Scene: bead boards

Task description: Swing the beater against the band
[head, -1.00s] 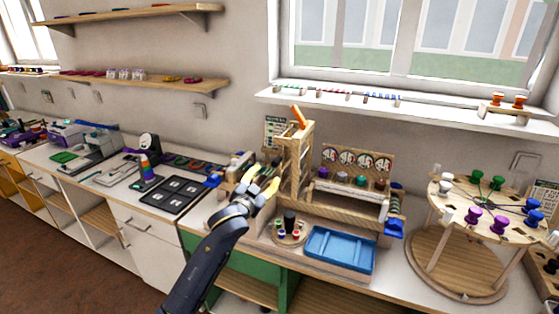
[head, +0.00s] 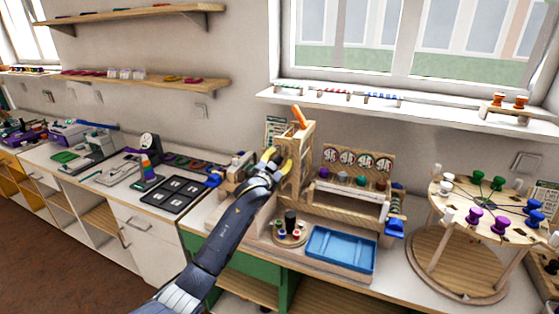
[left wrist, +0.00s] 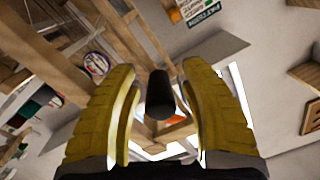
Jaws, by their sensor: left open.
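My left gripper (head: 271,157) has yellow fingers and is raised at the left side of a tall wooden upright frame (head: 301,150). In the left wrist view the two yellow fingers (left wrist: 161,105) stand apart. A dark, round-ended rod (left wrist: 160,94) shows in the gap between them, with space on both sides. I cannot tell whether this rod is part of the beater. An orange piece (head: 299,117) tilts at the top of the frame. I cannot make out the band for certain; my gripper and arm hide part of the bench there. My right gripper is not in view.
A blue tray (head: 341,249) and a small round stand with a black peg (head: 291,222) sit in front of the frame. A round spool table (head: 487,212) stands at right. A black card board (head: 175,194) lies at left. A window shelf (head: 420,107) runs above.

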